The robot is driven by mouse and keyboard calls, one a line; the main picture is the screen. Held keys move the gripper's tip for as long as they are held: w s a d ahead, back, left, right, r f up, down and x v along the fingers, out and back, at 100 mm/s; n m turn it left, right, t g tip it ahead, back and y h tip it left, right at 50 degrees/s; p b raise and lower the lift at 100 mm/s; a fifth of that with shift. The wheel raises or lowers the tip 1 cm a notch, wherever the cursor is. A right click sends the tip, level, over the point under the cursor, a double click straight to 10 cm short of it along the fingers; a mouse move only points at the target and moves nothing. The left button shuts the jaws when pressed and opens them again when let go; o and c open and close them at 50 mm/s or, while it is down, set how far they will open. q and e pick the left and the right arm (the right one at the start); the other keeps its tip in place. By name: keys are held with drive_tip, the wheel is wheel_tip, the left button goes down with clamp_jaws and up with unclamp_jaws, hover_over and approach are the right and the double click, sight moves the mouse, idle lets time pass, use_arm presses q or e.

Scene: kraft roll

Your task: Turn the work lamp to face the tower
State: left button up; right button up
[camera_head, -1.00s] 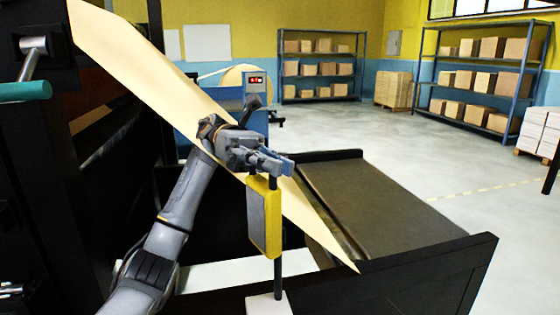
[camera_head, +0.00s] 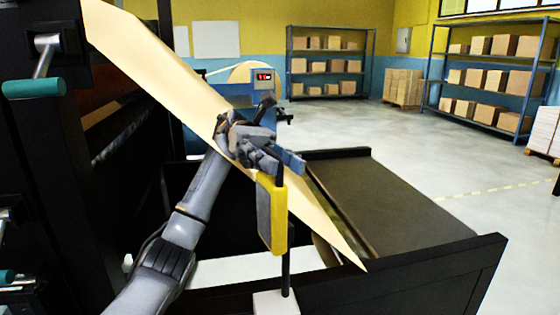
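The work lamp (camera_head: 279,225) is a yellow, upright box with a grey face on its left side. It stands on a thin black pole above a white base (camera_head: 276,303). My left gripper (camera_head: 287,162) is at the top of the lamp, its fingers beside or around the upper pole; whether they are closed on it cannot be told. A dark upright machine frame (camera_head: 58,170) stands at the left; I cannot tell whether it is the tower. My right gripper is out of view.
A dark flat bed (camera_head: 400,200) lies right of the lamp. Teal-handled levers (camera_head: 35,85) stick out at the left. Open floor and shelves (camera_head: 325,65) lie beyond.

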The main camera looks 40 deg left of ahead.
use_arm(q)
drive_tip(key=shift+r, duration=0.1)
wheel_tip(320, 180, up, 10)
drive_tip(key=shift+f, duration=0.1)
idle(0.5)
